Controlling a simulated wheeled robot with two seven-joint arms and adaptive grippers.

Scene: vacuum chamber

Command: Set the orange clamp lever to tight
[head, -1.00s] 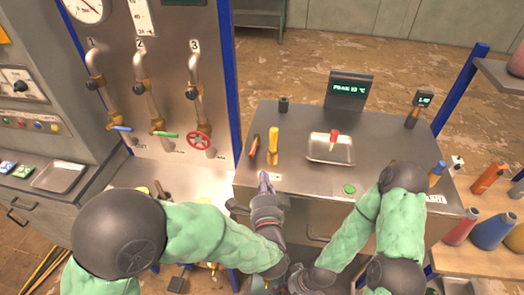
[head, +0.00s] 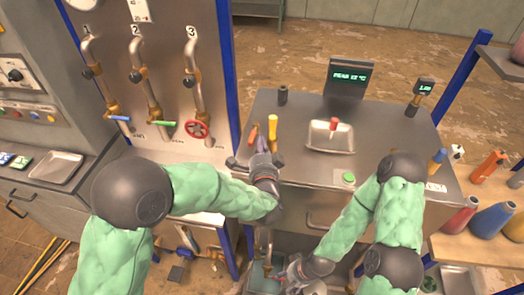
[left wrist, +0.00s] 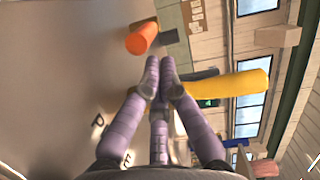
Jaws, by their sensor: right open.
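The orange clamp lever (head: 253,134) stands at the left of the grey console top, left of a yellow lever (head: 272,128). In the left wrist view the orange lever (left wrist: 142,38) is a short cylinder just beyond and left of my fingertips, and the yellow lever (left wrist: 235,86) is a long bar to their right. My left gripper (head: 261,148) is in front of both levers, its purple fingers (left wrist: 159,62) drawn together with nothing visible between them. No contact with the orange lever shows. My right gripper (head: 287,272) is low in front of the console, open.
On the console are a metal tray (head: 318,138) with a red handle (head: 334,124), a green button (head: 348,178), a dark display (head: 349,77) and a small black cylinder (head: 283,94). A blue post (head: 228,70) and pipe panel with valves stand at the left. Bottles (head: 490,222) stand on the right shelf.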

